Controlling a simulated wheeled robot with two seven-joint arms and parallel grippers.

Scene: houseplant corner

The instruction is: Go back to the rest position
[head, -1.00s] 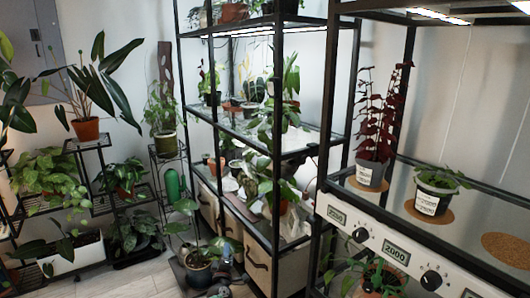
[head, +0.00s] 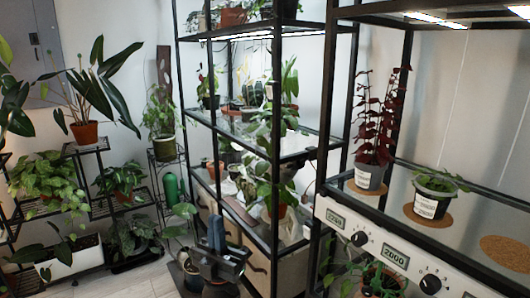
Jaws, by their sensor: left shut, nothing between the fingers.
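My left gripper (head: 216,230) shows at the bottom centre of the head view, in front of the dark-framed plant shelf (head: 273,200). Its fingers are together and point upward, with nothing held. It hides part of the potted plant (head: 190,270) on the floor and part of the shelf's lower front. My right gripper is not in the picture.
At right, a rack shelf (head: 460,235) carries a red-leaved plant (head: 376,130) and a small green plant (head: 432,193) on cork mats; one cork mat (head: 508,251) is bare. Tiered plant stands (head: 105,205) fill the left. Some floor (head: 125,283) is clear.

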